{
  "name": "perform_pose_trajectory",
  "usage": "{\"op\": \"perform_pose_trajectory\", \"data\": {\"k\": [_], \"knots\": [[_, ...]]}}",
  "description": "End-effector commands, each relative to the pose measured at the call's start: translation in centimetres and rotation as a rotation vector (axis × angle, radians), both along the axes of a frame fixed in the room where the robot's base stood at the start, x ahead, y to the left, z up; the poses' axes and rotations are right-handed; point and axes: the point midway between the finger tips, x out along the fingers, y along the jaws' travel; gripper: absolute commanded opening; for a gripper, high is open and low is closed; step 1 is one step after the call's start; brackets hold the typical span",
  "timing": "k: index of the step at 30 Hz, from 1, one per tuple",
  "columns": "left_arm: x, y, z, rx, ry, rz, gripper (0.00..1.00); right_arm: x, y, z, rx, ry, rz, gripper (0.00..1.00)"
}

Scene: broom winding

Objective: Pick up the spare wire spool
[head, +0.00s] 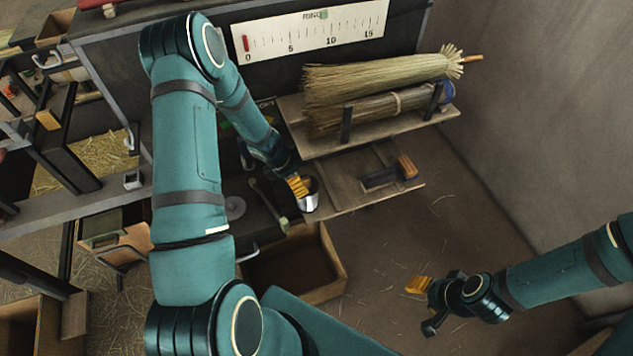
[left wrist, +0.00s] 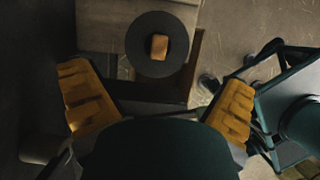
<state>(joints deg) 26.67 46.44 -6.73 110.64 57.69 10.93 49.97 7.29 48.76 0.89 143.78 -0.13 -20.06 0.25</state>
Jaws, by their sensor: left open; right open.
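A round dark disc with a tan block at its middle (left wrist: 147,60), which looks like the top of a wire spool, sits on a wooden surface in the left wrist view. In the head view, a small silvery round thing (head: 309,201) at the shelf's left end may be the same spool, partly hidden by my gripper. My left gripper (head: 298,186) is close to it. In the left wrist view its yellow fingers (left wrist: 160,108) are wide apart, and the disc lies beyond them. My right gripper (head: 424,305) is open and empty over the floor at the lower right.
A straw broom bundle (head: 380,78) lies on the upper rack. A wood-handled tool (head: 391,174) lies on the lower shelf (head: 345,198). A grey disc (head: 235,207) is on the dark bench. An open wooden box (head: 331,259) stands below. The floor at right is mostly clear.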

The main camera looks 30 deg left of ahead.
Motion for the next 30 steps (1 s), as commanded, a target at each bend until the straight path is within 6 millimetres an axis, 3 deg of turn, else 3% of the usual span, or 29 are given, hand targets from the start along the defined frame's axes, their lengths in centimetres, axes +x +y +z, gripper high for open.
{"op": "perform_pose_trajectory", "data": {"k": [11, 19, 29, 30], "knots": [[0.9, -0.6, -3.0, -0.003, 0.001, 0.005, 1.0, 0.1, 0.0, -1.1, 0.0, -0.003, -0.001, 0.47], [2.0, -1.3, -6.5, -0.002, 0.001, 0.002, 1.0, 0.4, -0.1, -2.2, -0.002, -0.009, -0.002, 0.47], [2.3, -1.5, -7.1, -0.001, 0.0, 0.002, 1.0, 0.4, -0.1, -2.3, -0.002, -0.01, -0.003, 0.47], [2.3, -1.5, -7.1, -0.001, 0.0, 0.002, 0.93, 0.4, -0.1, -2.3, -0.002, -0.01, -0.003, 0.47]]}}
